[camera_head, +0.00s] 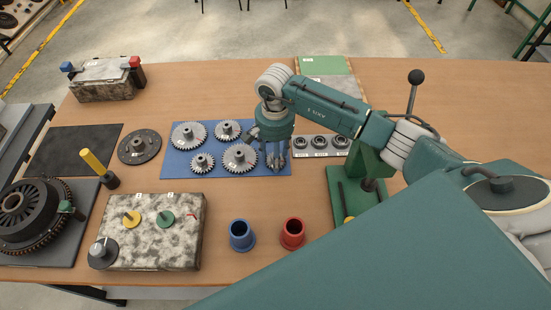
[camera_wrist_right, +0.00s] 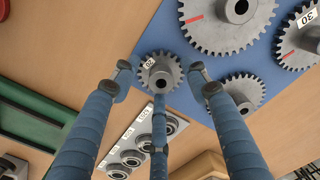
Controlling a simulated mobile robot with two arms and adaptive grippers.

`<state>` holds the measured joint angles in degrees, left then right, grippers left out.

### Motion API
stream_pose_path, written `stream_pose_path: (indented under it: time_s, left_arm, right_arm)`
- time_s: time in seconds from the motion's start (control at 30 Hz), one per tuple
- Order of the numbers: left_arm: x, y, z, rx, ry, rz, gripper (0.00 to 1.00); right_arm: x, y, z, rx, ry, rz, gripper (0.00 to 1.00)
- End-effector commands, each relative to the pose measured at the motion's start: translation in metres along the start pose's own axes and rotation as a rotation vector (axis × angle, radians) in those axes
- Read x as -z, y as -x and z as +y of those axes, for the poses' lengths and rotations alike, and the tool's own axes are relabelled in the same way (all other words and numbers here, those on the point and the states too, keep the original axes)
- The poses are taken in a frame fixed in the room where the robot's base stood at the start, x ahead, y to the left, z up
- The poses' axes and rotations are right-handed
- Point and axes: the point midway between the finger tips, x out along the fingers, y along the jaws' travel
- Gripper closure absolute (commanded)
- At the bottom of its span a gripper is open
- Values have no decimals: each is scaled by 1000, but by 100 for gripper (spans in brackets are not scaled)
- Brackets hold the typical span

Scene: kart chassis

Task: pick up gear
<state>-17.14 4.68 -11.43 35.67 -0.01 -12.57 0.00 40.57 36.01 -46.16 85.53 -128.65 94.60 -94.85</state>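Several grey metal gears lie on a blue mat (camera_head: 268,133) in the middle of the table. The larger ones include a gear at the left (camera_head: 190,135) and a gear close to my gripper (camera_head: 240,157). My right gripper (camera_head: 274,160) hangs pointing down over the mat's right end. In the right wrist view a small gear with a white number label (camera_wrist_right: 158,73) sits between the spread fingers of my right gripper (camera_wrist_right: 160,82). The fingers look apart from its teeth. This small gear is hidden behind the gripper in the head view. My left gripper is not in view.
A grey plate with several bearings (camera_head: 319,155) lies just right of the mat. A green stand with a lever (camera_head: 370,170) is farther right. Blue (camera_head: 242,236) and red (camera_head: 292,233) cups stand in front. A marbled block (camera_head: 165,245) is at front left.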

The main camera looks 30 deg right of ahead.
Motion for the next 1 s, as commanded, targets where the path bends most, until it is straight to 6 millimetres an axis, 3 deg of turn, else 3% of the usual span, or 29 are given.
stream_pose_path:
  time_s: [0.03,0.2,0.67,0.87,1.0]
  left_arm:
    - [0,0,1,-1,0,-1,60]
    - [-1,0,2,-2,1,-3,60]
    - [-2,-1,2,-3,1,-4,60]
    - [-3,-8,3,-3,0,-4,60]
    - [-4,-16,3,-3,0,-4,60]
  right_arm:
    - [0,0,0,0,0,0,66]
    - [0,0,0,0,0,0,100]
    - [1,5,-1,3,0,2,100]
    - [2,26,-2,6,0,5,100]
    - [2,55,-2,8,1,6,100]
